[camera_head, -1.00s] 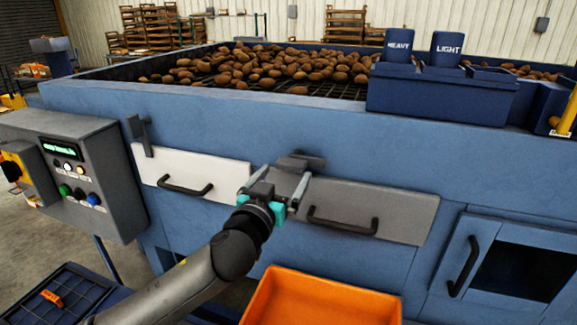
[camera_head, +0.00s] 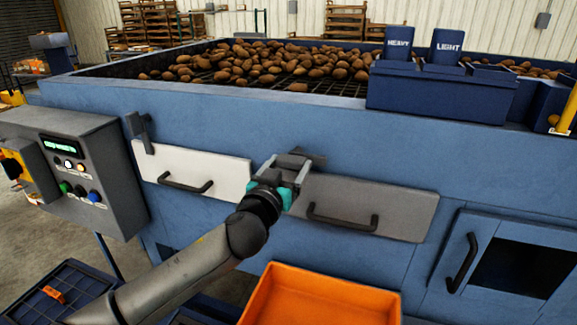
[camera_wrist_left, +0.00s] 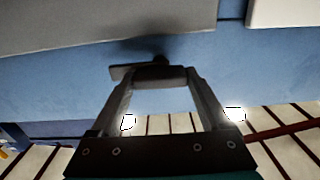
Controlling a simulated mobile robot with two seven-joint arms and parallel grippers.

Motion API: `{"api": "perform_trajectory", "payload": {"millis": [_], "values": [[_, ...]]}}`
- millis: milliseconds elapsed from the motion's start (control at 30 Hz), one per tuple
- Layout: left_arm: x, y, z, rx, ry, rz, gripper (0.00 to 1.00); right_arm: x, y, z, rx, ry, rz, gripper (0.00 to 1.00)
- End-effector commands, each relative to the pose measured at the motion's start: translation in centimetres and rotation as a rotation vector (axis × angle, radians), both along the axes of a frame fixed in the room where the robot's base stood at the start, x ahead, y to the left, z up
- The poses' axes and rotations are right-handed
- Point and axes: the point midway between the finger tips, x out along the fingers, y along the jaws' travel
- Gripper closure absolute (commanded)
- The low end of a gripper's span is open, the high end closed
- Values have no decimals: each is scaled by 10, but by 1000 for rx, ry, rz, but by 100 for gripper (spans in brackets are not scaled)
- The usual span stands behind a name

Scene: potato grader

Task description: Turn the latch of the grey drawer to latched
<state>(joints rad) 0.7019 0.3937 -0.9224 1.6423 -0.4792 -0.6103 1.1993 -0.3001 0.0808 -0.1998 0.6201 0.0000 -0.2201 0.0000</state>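The grey drawer (camera_head: 400,216) sits closed in the blue machine front, right of centre in the head view. Its dark latch (camera_head: 314,158) is at the drawer's upper left corner, its plate on the blue panel above. My left gripper (camera_head: 284,166) reaches up to the latch from the lower left. In the left wrist view, the latch's dark bar (camera_wrist_left: 160,76) fills the gap between the fingertips of the left gripper (camera_wrist_left: 159,84), which appears shut on it. The fingers partly hide the latch in the head view. My right gripper is not in view.
A white drawer (camera_head: 215,174) with an upright latch (camera_head: 141,134) is to the left. A grey control box (camera_head: 105,165) stands further left. An orange crate (camera_head: 325,275) lies below the grey drawer. Potatoes (camera_head: 270,65) lie on the machine top.

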Motion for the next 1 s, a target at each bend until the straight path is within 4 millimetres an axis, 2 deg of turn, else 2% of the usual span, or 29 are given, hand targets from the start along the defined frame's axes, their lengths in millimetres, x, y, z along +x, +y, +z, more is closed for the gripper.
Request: {"api": "perform_trajectory", "payload": {"millis": [67,600,1000], "values": [[0,0,0,0,0,0,37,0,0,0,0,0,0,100],[0,0,0,0,1,0,98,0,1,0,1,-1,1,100],[4,0,-1,12,-3,1,100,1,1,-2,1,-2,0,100]]}}
